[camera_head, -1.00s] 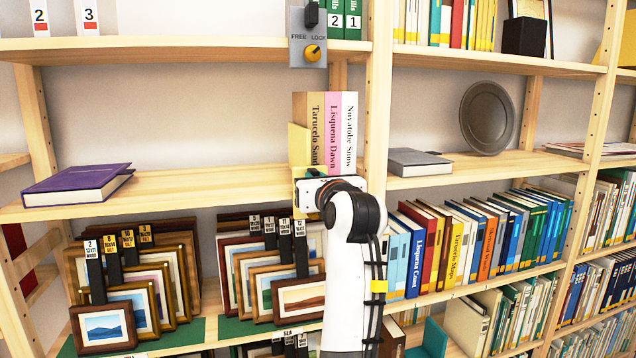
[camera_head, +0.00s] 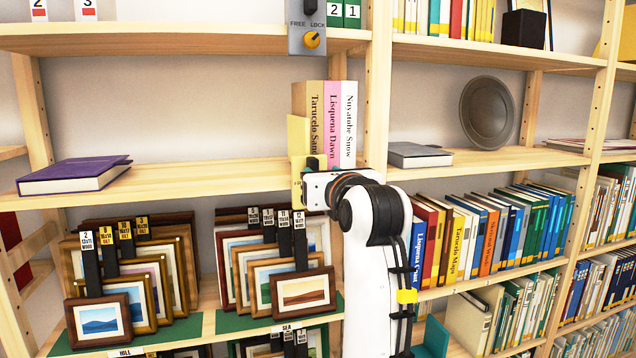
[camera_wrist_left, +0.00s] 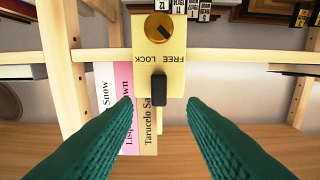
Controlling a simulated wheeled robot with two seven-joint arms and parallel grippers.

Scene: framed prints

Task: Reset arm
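My left arm rises from the bottom of the head view. Its gripper (camera_head: 312,164) is in front of a pale yellow panel (camera_head: 297,140) at the left of three upright books (camera_head: 331,122). In the left wrist view, upside down, the green fingers of the gripper (camera_wrist_left: 160,102) are spread apart with nothing between them in contact. The yellow panel (camera_wrist_left: 175,75) there carries FREE and LOCK labels, a dark lever (camera_wrist_left: 159,90) and a round knob (camera_wrist_left: 159,27). The lever sits between the fingertips, apart from both. My right gripper is not in view.
Several framed prints with tags (camera_head: 303,290) stand on the shelf below. A purple book (camera_head: 75,175) lies left, a grey book (camera_head: 420,155) and round plate (camera_head: 487,113) right. A grey panel (camera_head: 306,42) hangs above. A wooden post (camera_head: 378,90) stands beside my arm.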

